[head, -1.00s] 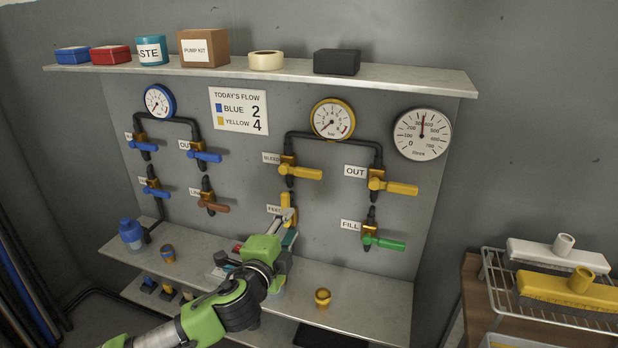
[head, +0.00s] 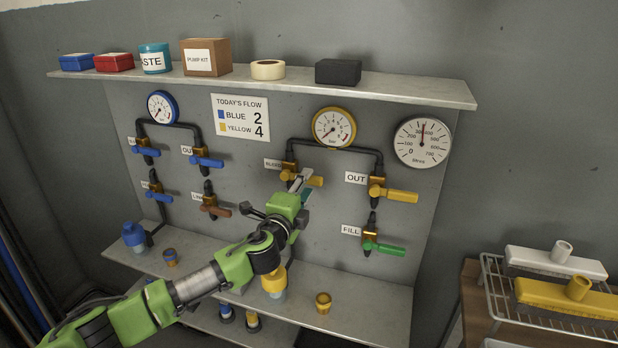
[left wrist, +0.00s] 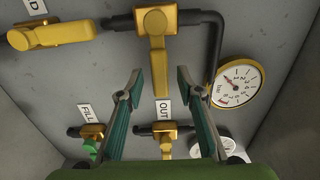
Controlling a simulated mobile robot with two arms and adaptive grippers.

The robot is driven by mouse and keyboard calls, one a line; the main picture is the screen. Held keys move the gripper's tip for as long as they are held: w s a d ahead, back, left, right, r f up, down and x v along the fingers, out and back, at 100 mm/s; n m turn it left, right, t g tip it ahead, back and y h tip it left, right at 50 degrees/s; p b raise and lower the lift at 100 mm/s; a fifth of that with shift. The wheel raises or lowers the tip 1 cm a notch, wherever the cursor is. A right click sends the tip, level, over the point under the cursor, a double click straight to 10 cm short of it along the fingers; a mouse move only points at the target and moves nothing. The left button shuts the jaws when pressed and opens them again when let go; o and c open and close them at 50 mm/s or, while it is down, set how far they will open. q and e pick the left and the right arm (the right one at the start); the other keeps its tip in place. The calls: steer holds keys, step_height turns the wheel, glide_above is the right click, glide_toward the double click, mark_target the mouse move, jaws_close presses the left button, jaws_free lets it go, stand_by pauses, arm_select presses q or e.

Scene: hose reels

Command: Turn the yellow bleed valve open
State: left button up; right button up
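The yellow bleed valve (head: 289,172) is on the wall panel, under the yellow-rimmed gauge. Its yellow handle (head: 317,181) points right in the head view, across the pipe. In the left wrist view the same handle (left wrist: 157,68) hangs down from the brass body. My left gripper (head: 302,181) is at this handle. Its two teal-padded fingers (left wrist: 160,76) are spread, one on each side of the handle, with gaps to both sides. How deep the handle sits between them is hard to tell. My right gripper is not in view.
The yellow feed valve (left wrist: 50,35) is close beside, hidden behind my arm in the head view. The out valve (head: 377,190) and green fill handle (head: 385,249) are to the right. A yellow-capped bottle (head: 273,281) stands on the lower shelf by my arm.

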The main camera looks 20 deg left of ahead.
mark_target(308, 182)
arm_select(q)
steer(key=shift+w, duration=1.55)
steer(key=shift+c, duration=0.3)
jaws_close()
